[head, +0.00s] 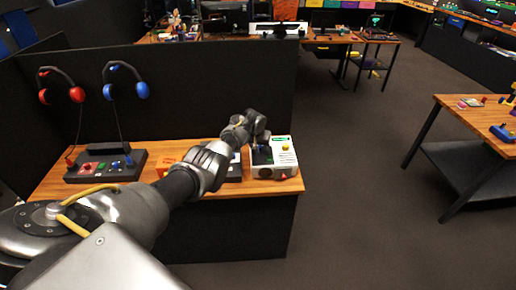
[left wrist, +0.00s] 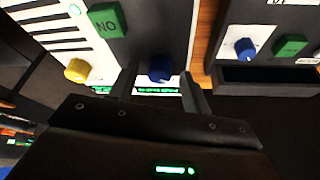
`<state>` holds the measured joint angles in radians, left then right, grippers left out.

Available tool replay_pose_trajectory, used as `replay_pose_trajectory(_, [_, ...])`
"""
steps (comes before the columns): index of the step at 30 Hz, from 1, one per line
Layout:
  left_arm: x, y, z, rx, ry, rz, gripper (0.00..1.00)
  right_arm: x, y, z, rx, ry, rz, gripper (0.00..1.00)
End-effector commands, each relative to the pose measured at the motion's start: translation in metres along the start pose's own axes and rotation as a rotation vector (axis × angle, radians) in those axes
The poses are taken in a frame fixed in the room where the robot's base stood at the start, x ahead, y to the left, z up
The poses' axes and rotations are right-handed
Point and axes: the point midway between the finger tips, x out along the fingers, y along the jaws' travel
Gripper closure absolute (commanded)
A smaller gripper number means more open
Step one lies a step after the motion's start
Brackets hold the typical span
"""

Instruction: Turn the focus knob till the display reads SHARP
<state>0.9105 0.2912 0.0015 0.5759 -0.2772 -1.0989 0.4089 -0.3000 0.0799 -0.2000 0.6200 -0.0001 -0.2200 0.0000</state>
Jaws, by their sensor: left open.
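A white panel (head: 284,160) stands at the right end of the wooden desk, with a green display strip along its top. My left gripper (head: 262,142) is over the panel's left part. In the wrist view, its open fingers (left wrist: 160,77) stand on either side of the blue knob; I cannot tell whether they touch it. Which knob is focus is unclear.
A second panel (left wrist: 265,45) with a blue knob and a green button lies beside the white one. On the desk (head: 50,187) at left is a dark button box (head: 105,166). Red (head: 60,85) and blue (head: 125,80) headphones hang on the partition.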

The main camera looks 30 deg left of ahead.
Motion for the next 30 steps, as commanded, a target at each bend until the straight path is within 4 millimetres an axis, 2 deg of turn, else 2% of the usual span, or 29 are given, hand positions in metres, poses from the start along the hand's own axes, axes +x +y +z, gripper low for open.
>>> replay_pose_trajectory(12, [0.0046,-0.0001,-0.0003,0.0,0.001,-0.001,0.52,0.0023,-0.0001,0.0001,0.0,0.0,0.0,1.0])
replay_pose_trajectory(23, [0.0046,-0.0003,-0.0002,0.0,0.001,-0.001,0.96,0.0023,-0.0001,0.0001,0.0,0.0,0.0,1.0])
replay_pose_trajectory(30, [0.0049,-0.0008,0.0,0.021,0.001,0.009,0.96,0.0032,-0.0001,0.0002,0.0,0.0,0.0,1.0])
